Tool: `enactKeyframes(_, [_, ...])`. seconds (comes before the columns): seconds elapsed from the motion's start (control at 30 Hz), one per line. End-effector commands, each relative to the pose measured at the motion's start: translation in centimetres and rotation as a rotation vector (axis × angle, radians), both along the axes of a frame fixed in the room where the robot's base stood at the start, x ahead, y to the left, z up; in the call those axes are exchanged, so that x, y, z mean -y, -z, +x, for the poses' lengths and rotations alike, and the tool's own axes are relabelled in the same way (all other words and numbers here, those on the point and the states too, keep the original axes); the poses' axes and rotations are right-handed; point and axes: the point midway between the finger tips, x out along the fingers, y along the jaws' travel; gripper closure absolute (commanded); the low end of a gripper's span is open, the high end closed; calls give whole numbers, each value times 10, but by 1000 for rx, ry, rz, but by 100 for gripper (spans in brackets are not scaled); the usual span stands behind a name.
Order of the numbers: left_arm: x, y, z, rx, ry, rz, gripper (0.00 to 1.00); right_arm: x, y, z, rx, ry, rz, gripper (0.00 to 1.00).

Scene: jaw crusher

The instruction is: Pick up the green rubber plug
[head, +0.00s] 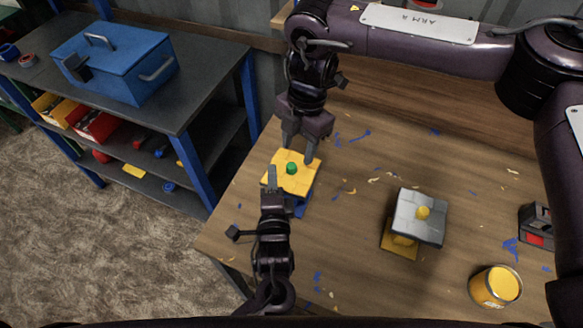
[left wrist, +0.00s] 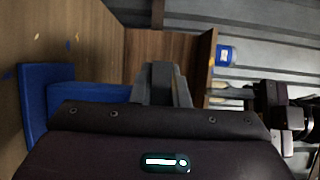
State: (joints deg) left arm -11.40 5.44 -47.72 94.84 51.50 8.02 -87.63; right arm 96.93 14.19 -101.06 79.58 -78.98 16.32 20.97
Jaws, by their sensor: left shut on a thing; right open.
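The green rubber plug (head: 291,168) is a small cylinder standing on top of a yellow plate (head: 300,185). The plate sits on a blue base (head: 300,209), whose blue side shows in the left wrist view (left wrist: 34,105). My right gripper (head: 298,152) reaches down from above in the head view. It is open, with its fingers apart near the plug, and I see no clear contact. My left gripper (head: 272,178) is shut at the near-left edge of the yellow and blue block. It also shows in the left wrist view (left wrist: 165,80). Its exact grip point is hidden.
A grey-topped yellow block (head: 408,205), a yellow tin (head: 495,286) and a dark box (head: 536,226) stand to the right on the wooden table (head: 350,275). Yellow and blue scraps litter it. A bench with a blue toolbox (head: 115,60) stands at left.

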Motion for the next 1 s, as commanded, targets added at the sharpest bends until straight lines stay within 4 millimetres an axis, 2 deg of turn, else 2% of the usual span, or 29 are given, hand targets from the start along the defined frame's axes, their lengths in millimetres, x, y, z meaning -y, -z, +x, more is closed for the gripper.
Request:
enactKeyframes(0.17, [0, 1, 0, -2, 0, 1, 100, -5, 16, -2, -1, -1, -1, 53])
enactKeyframes(0.4, [0, 1, 0, -2, 0, 1, 100, -12, 48, -5, -1, 0, 0, 53])
enactKeyframes(0.7, [0, 1, 0, -2, 0, 1, 100, -13, 54, -5, 0, 1, 1, 53])
enactKeyframes(1.0, [0, 1, 0, -2, 0, 1, 100, -13, 54, -5, 0, 1, 1, 91])
